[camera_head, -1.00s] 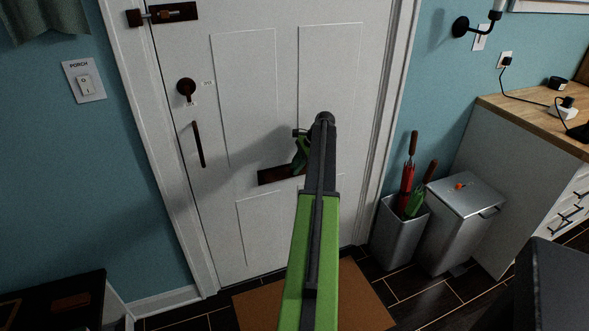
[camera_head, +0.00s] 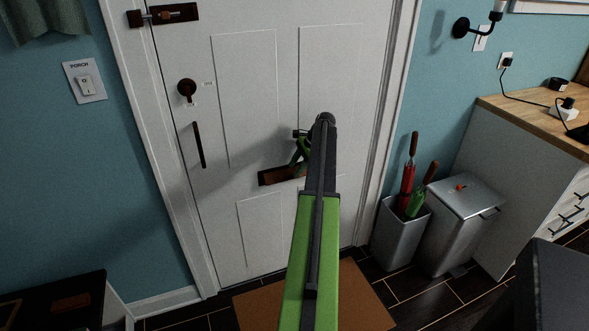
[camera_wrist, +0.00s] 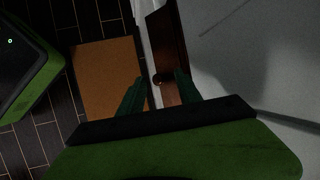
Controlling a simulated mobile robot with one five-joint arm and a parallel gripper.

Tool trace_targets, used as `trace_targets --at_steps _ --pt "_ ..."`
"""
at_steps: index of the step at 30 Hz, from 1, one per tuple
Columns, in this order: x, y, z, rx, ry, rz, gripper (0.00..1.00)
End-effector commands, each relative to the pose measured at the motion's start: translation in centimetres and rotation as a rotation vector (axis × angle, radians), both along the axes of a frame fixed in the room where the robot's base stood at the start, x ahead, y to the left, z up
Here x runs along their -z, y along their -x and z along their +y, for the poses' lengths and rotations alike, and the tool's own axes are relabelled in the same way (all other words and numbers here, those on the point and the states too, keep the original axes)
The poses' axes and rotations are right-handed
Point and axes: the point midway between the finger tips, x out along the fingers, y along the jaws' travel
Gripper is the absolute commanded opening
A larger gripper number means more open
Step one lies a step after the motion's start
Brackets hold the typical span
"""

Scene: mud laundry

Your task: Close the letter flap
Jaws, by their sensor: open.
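The letter flap (camera_head: 272,176) is a dark brown plate set low across the white door, partly hidden behind my arm in the head view. My gripper (camera_head: 299,156) is in front of the door at the flap's upper edge. In the wrist view my gripper (camera_wrist: 160,77) is open, its two green fingers apart with nothing held between them; contact with the flap cannot be told.
A brown doormat (camera_head: 350,285) lies on the dark tiled floor below the door. A metal bin with umbrellas (camera_head: 402,235) and a lidded bin (camera_head: 458,235) stand to the right, beside a wood-topped counter (camera_head: 535,100). A dark bench (camera_head: 65,300) is at lower left.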

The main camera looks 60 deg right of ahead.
Motion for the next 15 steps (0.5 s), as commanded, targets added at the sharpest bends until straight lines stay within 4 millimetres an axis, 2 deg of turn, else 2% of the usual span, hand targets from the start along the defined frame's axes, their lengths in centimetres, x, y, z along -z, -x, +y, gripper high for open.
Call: trace_targets --at_steps 5,8,15 --pt "-1.4 0.4 -0.2 0.0 0.0 0.0 0.41" --pt "-3.1 1.0 -0.4 0.0 0.0 0.0 0.41" --pt "-8.6 3.3 -1.4 0.001 0.0 0.0 0.41"
